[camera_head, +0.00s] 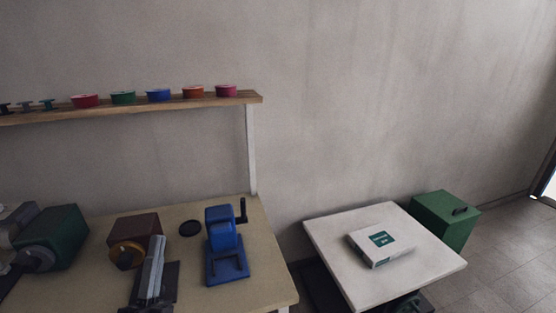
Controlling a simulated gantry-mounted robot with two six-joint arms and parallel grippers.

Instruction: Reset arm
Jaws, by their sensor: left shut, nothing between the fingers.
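My left gripper (156,247) shows at the lower left of the head view, over the workbench (208,297). Its grey fingers are together with nothing between them, and they point away from me. It is in front of a brown block-shaped device with a round brass-coloured face (127,255), and partly covers it. I cannot tell whether they touch. My right gripper is not in the view.
A blue hand-cranked device (224,245) and a black disc (190,228) are right of the gripper. A green machine (58,238) stands left. A shelf (180,99) holds coloured tins. A white table (338,239) carries a flat box (381,245); a green box (445,222) stands behind.

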